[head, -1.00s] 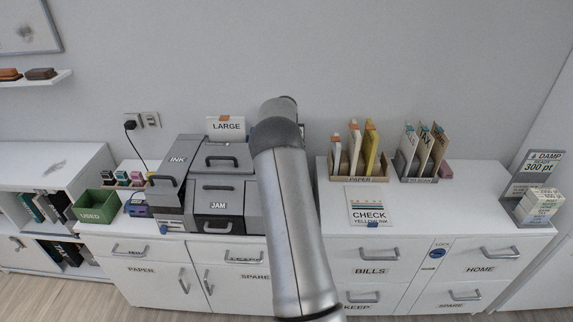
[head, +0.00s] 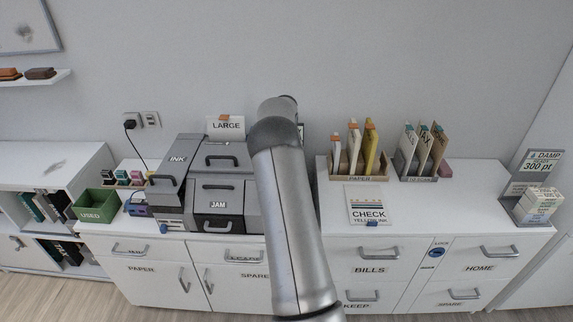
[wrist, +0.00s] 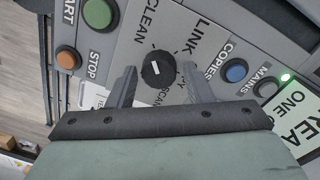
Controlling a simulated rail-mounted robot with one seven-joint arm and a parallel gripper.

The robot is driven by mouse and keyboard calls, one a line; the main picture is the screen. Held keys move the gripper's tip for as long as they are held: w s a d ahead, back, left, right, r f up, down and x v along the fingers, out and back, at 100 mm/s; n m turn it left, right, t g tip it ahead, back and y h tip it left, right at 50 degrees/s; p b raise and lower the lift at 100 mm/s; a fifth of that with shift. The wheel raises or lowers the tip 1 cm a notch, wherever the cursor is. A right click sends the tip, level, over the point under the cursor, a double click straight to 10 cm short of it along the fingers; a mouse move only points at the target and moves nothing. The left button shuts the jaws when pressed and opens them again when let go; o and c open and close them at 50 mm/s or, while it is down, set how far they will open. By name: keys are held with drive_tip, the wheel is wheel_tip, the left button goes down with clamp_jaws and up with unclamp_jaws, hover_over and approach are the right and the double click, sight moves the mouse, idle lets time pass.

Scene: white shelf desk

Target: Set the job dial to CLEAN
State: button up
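The job dial (wrist: 158,70) is a round black knob with a short white mark on a grey panel, in the wrist view. CLEAN (wrist: 145,22) and LINK (wrist: 203,37) are printed above it, and partly covered COPY and SCAN lettering shows below. I cannot tell for certain which word the mark points to. My gripper (wrist: 160,88) is open, one finger to the lower left of the dial and one to the lower right, with nothing between the tips. Whether the fingers touch the panel is unclear. In the head view my arm hides the dial and gripper.
Near the dial are a green START button (wrist: 98,14), an orange STOP button (wrist: 68,58), a blue COPIES button (wrist: 235,70) and a lit green MAINS lamp (wrist: 286,77). The grey JAM machine (head: 217,205) stands left of my arm; a CHECK card (head: 368,204) lies right.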

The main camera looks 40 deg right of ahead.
drive_tip(key=shift+o, duration=0.2)
wheel_tip(320, 180, up, 17)
drive_tip(key=shift+w+r, duration=0.2)
drive_tip(key=shift+w, duration=0.2)
idle(0.6)
